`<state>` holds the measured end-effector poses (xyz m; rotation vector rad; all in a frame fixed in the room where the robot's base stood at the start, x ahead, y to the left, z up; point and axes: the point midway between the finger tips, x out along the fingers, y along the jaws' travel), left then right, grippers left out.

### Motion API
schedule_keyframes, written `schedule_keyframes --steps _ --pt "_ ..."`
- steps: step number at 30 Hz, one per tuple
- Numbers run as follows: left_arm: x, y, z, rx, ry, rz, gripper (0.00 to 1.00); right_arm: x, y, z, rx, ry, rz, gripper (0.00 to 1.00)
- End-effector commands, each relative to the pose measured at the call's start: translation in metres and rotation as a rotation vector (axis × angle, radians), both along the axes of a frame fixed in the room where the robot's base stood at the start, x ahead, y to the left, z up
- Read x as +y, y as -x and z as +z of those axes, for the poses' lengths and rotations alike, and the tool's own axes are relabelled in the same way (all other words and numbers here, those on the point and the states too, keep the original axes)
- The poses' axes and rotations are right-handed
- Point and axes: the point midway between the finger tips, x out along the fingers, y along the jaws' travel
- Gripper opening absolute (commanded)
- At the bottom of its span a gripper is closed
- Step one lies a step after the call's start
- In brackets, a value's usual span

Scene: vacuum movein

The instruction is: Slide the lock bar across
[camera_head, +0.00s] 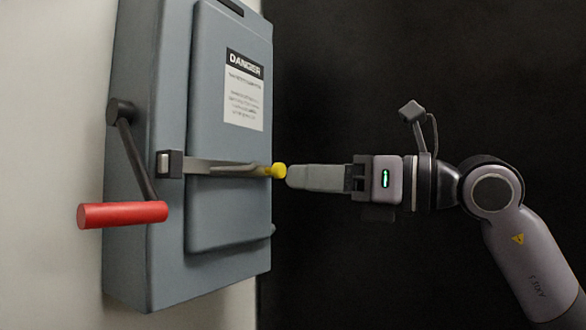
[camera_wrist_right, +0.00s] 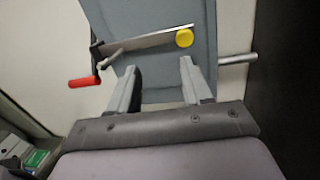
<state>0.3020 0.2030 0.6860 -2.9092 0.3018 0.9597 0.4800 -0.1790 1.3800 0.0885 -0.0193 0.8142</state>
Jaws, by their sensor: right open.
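The lock bar (camera_head: 215,165) is a flat grey metal bar across the front of a grey electrical box (camera_head: 170,260). A yellow knob (camera_head: 277,170) sits at its right end. In the head view my right gripper (camera_head: 290,177) reaches in from the right with its fingertips close to the knob; whether they touch it I cannot tell there. In the right wrist view the yellow knob (camera_wrist_right: 184,38) and bar (camera_wrist_right: 150,42) show beyond the two fingers, which are apart with nothing between them. My left gripper is not in view.
A red-handled lever (camera_head: 122,214) hangs on the box's left side, below and left of the bar's bracket (camera_head: 168,164). A danger label (camera_head: 244,90) is on the door. A grey pipe (camera_wrist_right: 238,59) shows beside the box in the wrist view. The space around my right arm looks clear.

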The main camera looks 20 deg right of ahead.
Motion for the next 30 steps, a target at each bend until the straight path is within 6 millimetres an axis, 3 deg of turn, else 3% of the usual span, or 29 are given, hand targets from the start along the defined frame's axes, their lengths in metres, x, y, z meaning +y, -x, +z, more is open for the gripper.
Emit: schedule_keyframes --steps 3,8,21,30 --pt "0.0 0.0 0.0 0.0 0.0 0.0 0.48 -0.021 -0.002 0.013 -0.012 0.063 -0.104 0.49" --pt "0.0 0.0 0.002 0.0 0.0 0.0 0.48 -0.029 -0.006 0.019 -0.009 0.09 -0.154 0.49" --pt "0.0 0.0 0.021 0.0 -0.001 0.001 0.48 0.008 -0.052 0.019 -0.009 0.088 -0.151 0.49" --pt "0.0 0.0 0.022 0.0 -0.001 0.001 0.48 0.014 -0.06 0.018 -0.01 0.088 -0.153 0.49"
